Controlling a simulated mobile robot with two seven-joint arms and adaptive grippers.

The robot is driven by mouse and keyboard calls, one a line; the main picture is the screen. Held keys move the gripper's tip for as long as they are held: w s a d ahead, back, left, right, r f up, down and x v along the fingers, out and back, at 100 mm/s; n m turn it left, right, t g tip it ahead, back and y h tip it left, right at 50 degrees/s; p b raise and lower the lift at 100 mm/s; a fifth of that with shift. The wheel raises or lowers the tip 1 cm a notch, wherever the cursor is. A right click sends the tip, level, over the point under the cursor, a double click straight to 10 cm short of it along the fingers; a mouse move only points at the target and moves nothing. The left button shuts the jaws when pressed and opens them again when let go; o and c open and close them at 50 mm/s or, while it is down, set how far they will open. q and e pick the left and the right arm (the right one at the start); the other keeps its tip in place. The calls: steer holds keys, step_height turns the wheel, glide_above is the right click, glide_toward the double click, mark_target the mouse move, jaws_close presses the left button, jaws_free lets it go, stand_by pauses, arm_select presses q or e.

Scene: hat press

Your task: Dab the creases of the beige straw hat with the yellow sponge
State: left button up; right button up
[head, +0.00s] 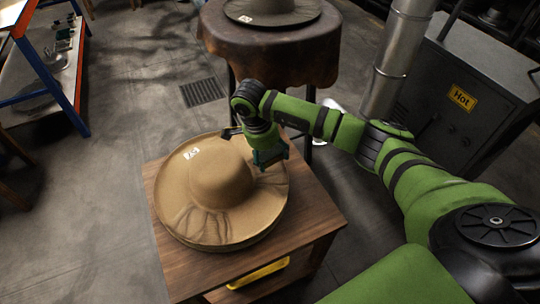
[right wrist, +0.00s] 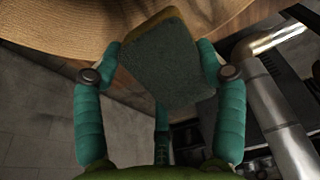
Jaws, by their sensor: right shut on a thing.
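The beige straw hat (head: 222,182) lies crown up on a small wooden cabinet, with a white tag on its far-left brim. Creases (head: 205,222) run across its near brim. My right gripper (head: 270,156) is over the hat's right brim, beside the crown. In the right wrist view it is shut on the sponge (right wrist: 168,62), whose grey-green face is towards the camera and whose yellowish edge is at the top. The hat's brim (right wrist: 70,38) shows behind the sponge; I cannot tell whether they touch. My left gripper is not in view.
The wooden cabinet (head: 314,222) has a yellow handle (head: 258,274) in front. A round table (head: 270,52) with a brown cover and a dark hat (head: 272,10) stands behind. A metal pipe (head: 398,50) and a dark unit marked "Hot" (head: 462,97) are at right.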

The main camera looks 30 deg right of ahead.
steer(key=shift+d+r+p+v, duration=0.1)
steer(key=shift+d+p+v, duration=0.2)
steer(key=shift+p+v, duration=0.8)
steer(key=shift+d+r+p+v, duration=0.1)
steer(key=shift+d+p+v, duration=0.35)
steer(key=shift+v, duration=1.1)
steer(key=shift+d+p+v, duration=0.15)
steer(key=shift+p+v, duration=0.75)
steer(key=shift+v, duration=0.45)
